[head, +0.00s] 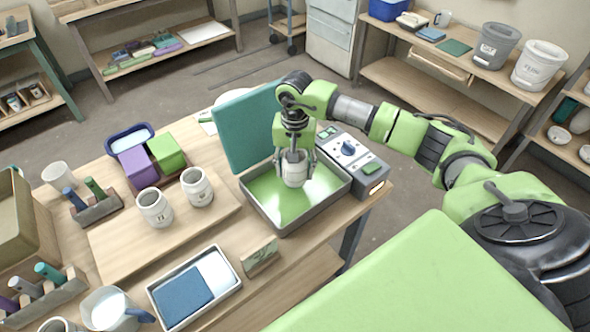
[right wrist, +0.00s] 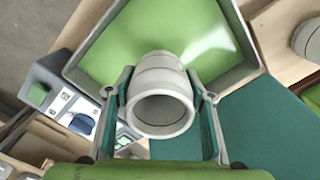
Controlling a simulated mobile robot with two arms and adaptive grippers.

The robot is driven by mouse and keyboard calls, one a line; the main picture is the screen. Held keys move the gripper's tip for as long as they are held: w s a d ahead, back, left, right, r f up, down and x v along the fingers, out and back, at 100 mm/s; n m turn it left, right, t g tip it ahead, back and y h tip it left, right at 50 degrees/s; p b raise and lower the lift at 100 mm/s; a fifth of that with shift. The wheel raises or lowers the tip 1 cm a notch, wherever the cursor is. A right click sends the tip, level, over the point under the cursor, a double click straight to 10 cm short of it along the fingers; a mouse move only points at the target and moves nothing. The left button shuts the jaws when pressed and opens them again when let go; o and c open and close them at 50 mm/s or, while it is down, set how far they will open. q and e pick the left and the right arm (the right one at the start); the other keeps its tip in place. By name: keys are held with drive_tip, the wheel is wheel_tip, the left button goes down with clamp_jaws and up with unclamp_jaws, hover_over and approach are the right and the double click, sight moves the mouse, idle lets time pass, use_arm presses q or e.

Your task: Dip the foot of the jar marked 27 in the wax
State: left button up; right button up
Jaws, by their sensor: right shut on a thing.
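My right gripper (head: 295,163) is shut on a pale jar (head: 294,175) and holds it upright inside the outline of the grey wax pan (head: 284,229). Green wax (head: 262,197) fills the pan's floor. In the right wrist view the jar (right wrist: 161,98) sits between both fingers, mouth toward the camera, with green wax (right wrist: 140,35) beyond it. I cannot tell whether its foot touches the wax, and its mark is not visible. Two similar marked jars, one on the left (head: 155,208) and one on the right (head: 198,187), stand on a wooden board; their marks are too small to read surely. My left gripper is out of view.
A teal lid (head: 247,128) stands raised behind the pan. A grey control box (head: 348,160) with a dial is on its right. A tray with a blue pad (head: 184,295) and a small card block (head: 260,256) lie in front. The board (head: 115,245) has bare room.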

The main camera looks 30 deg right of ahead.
drive_tip(key=shift+r+p, duration=1.25)
drive_tip(key=shift+r, duration=1.85)
